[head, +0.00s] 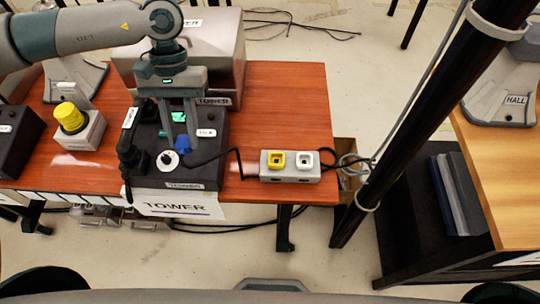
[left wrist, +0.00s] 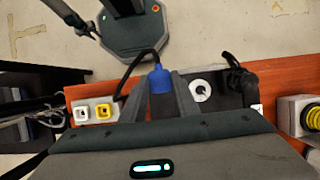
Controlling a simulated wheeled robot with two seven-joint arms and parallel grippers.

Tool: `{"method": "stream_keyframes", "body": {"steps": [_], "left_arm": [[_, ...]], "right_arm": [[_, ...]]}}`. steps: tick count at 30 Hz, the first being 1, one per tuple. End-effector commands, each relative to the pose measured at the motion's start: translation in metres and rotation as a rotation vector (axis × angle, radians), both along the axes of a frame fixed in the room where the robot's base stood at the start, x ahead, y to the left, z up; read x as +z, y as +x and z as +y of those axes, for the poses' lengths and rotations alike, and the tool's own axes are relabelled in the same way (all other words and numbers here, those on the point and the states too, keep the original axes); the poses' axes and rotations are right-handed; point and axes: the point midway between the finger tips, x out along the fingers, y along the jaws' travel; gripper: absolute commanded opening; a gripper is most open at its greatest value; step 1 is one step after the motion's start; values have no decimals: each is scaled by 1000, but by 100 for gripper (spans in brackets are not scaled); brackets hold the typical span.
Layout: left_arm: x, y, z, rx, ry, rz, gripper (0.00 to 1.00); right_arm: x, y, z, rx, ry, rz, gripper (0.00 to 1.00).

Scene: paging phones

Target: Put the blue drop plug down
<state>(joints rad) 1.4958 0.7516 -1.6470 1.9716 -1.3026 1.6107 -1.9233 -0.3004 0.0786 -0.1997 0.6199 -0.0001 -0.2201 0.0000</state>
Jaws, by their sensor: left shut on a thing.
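My left gripper (head: 180,138) points down over the black tower phone (head: 150,178) and is shut on the blue drop plug (head: 183,146). The blue plug shows between the fingertips in the left wrist view (left wrist: 160,79), with a black cord leaving its end. In the head view the plug is above the phone's top, close to a white round dial (head: 167,160); I cannot tell whether it touches the phone. A grey socket box (head: 290,174) with one yellow socket (head: 276,160) and one white socket (head: 304,159) sits at the table's right front. My right gripper is not in view.
A yellow knob (head: 70,115) on a grey block stands left of the phone. A black handset (head: 129,150) lies at the phone's left side. A slanted black pole (head: 400,125) stands right of the red-brown table (head: 290,100). Bare tabletop lies behind the socket box.

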Motion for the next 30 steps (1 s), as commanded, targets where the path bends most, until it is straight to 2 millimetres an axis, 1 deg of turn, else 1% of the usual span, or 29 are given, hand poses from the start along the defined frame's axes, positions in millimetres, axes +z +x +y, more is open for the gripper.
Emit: {"method": "stream_keyframes", "body": {"steps": [9,11,14,17,20,23,24,30], "left_arm": [[0,1,-1,4,0,0,5],[-1,2,-4,17,0,0,5],[-6,7,-13,62,-1,1,5],[-12,16,-31,144,-2,2,5],[-19,26,-56,263,-3,5,5],[-27,38,-86,410,-3,5,5],[-29,43,-99,474,-5,6,5],[-38,60,-165,793,-6,6,5]], "right_arm": [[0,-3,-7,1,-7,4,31],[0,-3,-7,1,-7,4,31],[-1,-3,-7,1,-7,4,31],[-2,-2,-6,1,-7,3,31],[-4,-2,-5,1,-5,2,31],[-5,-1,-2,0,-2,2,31],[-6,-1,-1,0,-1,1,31],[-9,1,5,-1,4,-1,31]]}}
